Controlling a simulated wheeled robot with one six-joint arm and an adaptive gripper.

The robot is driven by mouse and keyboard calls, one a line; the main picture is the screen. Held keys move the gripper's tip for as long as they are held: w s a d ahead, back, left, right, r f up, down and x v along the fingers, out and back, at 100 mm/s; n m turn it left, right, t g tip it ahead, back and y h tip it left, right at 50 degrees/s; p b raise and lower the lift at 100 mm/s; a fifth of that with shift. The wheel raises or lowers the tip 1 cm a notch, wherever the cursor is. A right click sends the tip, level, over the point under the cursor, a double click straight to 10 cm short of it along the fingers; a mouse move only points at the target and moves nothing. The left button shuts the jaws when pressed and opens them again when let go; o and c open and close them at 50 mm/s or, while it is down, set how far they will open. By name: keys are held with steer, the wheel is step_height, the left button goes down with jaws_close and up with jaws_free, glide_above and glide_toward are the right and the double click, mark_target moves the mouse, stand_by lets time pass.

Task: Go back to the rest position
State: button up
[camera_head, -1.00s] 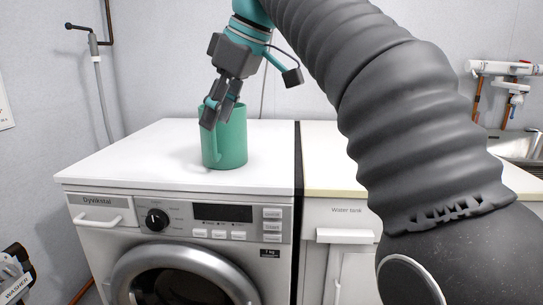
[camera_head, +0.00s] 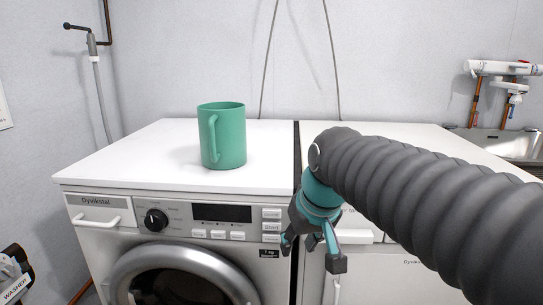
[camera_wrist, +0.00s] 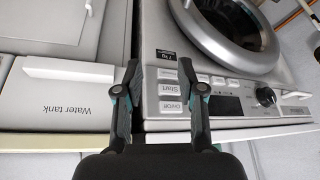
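A green mug (camera_head: 222,136) stands upright on the white top of the washing machine (camera_head: 130,155), with its handle toward the front left. My gripper (camera_head: 312,254) hangs in front of the seam between the washing machine and the cabinet to its right, below the level of the tops and well apart from the mug. In the wrist view my gripper (camera_wrist: 159,68) has its two fingers spread with nothing between them. The mug does not show in the wrist view.
The water tank cabinet (camera_head: 420,275) stands right of the washing machine, partly hidden by my arm. A metal sink (camera_head: 508,145) with pipes is at the far right. A hose and tap (camera_head: 97,75) are on the left wall. The machine top around the mug is clear.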

steer(key=s+d+f+m+h, duration=0.1)
steer(key=s+d+f, duration=0.4)
steer(key=s, duration=0.2)
steer(key=s+d+f+m+t, duration=0.1)
steer(key=s+d+f+m, duration=0.1)
steer(key=s+d+f, duration=0.3)
steer(key=shift+s+h, duration=0.4)
steer(key=shift+s, duration=0.6)
